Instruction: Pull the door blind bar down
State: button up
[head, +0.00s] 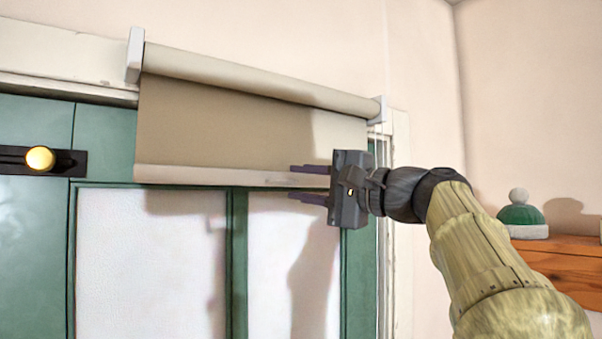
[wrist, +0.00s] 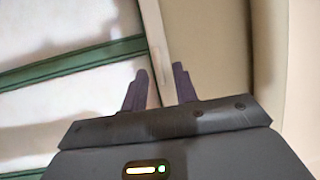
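The beige roller blind (head: 225,120) hangs partly lowered over the top of a green door with pale panes. Its pale bottom bar (head: 220,176) runs along the lower edge of the fabric. My gripper (head: 308,183) is at the right part of the bar, with one finger above the bar's line and one below it. The fingers are apart. In the wrist view, the bar (wrist: 155,50) runs down between the two fingertips (wrist: 160,80), with visible space beside it. I cannot tell whether either finger touches the bar.
The green door (head: 100,135) has a black latch with a brass knob (head: 40,158) at the left. A white bracket (head: 376,110) holds the roller's right end. A wooden cabinet (head: 565,262) with a green and white knit hat (head: 522,215) stands at the right.

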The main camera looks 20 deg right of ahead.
jog(key=shift+w+a+r, duration=0.1)
jog(key=shift+w+a, duration=0.2)
jog(key=shift+w, duration=0.1)
grip_shut()
